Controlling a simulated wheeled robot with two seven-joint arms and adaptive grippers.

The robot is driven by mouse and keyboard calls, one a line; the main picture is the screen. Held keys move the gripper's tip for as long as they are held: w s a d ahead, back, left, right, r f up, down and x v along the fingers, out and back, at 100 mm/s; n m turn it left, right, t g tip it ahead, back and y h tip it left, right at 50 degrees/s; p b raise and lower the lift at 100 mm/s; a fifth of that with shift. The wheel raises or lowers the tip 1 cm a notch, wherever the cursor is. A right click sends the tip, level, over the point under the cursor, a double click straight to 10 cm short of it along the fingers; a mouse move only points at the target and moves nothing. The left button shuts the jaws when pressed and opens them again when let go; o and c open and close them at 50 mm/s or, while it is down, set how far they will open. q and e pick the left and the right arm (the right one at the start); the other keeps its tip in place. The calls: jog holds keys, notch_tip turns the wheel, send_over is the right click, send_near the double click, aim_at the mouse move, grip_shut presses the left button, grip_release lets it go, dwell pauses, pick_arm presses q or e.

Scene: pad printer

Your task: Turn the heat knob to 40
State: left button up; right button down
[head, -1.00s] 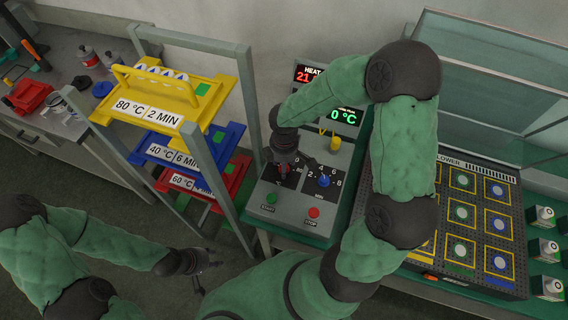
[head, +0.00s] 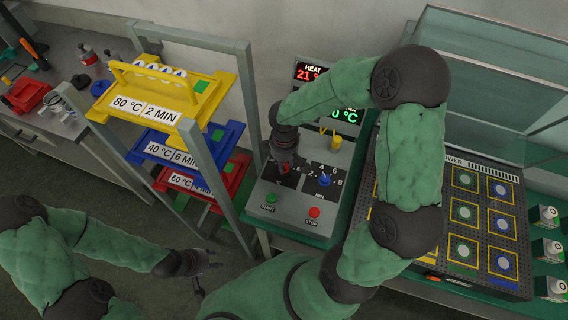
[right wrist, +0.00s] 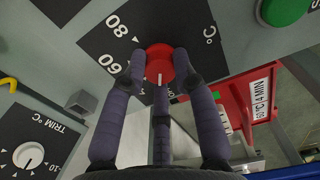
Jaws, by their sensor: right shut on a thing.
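The red heat knob (right wrist: 158,62) sits on a black dial plate with 80 and 60 printed to its left in the right wrist view. Its white pointer mark faces down in that view; the rest of the scale there is hidden by my fingers. My right gripper (right wrist: 159,70) is shut on the knob, with fingers on both sides. In the head view my right gripper (head: 284,160) covers most of the knob (head: 285,168). The red heat display (head: 308,74) is partly hidden by my arm and starts with 21. My left gripper (head: 207,274) is open and empty, low and away from the panel.
A blue knob (head: 324,180), a green start button (head: 270,198) and a red stop button (head: 314,212) are on the same panel. A rack with yellow (head: 201,89), blue and red trays stands left. A perforated plate (head: 510,200) lies right.

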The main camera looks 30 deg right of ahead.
jog(key=m+b, duration=0.2)
jog(key=m, duration=0.4)
jog(key=shift+m, duration=0.3)
dwell(0.4)
jog(key=c, duration=1)
grip_release()
jog(key=shift+r, duration=0.1)
notch_tip(320, 180, up, 12)
jog(key=shift+f, duration=0.1)
